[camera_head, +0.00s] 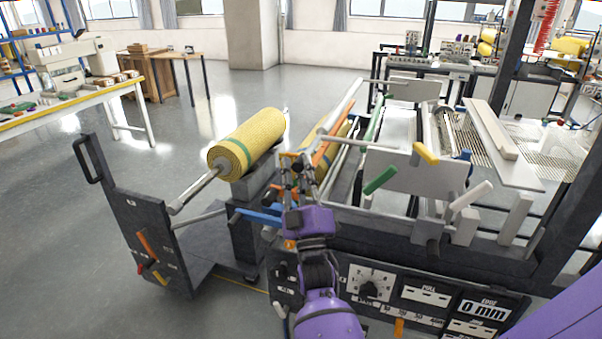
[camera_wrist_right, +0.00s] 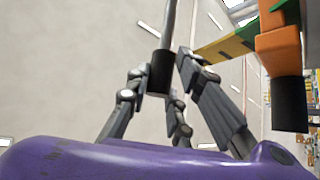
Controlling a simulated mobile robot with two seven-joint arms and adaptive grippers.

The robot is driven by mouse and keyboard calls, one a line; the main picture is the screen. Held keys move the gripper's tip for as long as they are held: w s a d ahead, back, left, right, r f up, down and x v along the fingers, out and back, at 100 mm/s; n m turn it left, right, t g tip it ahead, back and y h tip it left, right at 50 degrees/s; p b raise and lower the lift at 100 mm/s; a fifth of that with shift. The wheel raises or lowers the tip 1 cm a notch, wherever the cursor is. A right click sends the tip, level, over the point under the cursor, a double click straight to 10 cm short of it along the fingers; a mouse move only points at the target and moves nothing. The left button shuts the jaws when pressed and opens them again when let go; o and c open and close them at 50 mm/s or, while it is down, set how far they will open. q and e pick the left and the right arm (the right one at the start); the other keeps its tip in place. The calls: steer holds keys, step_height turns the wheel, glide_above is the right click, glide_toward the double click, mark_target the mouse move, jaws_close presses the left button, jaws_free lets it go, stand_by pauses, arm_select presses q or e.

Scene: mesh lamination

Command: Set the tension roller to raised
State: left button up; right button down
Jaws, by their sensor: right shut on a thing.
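My right gripper (camera_head: 305,172) reaches up from the bottom middle, over the front of the laminating machine. In the right wrist view its fingers (camera_wrist_right: 170,95) are closed around the black grip (camera_wrist_right: 161,72) at the end of a thin grey rod (camera_wrist_right: 169,25). I take this as the tension roller's lever; the gripper hides the grip in the head view. A pale grey bar (camera_head: 343,107) rises to the right just behind the gripper. Which of the machine's bars is the tension roller itself, and its exact height, I cannot tell. My left gripper is out of view.
A yellow mesh roll (camera_head: 246,140) with a green band lies left of the gripper. An orange bar (camera_head: 333,146) and a green bar (camera_head: 374,122) run close behind it. A dial panel (camera_head: 368,290) is below right. The floor (camera_head: 60,250) at left is clear.

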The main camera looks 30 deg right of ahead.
steer(key=shift+s+d+r, duration=0.1)
steer(key=shift+r, duration=0.05)
steer(key=c, duration=1.6)
jaws_free()
steer(key=shift+c, duration=0.2)
steer(key=shift+s, duration=0.1)
steer(key=shift+f, duration=0.4)
steer(key=v, duration=1.1)
steer(key=shift+s, duration=0.4)
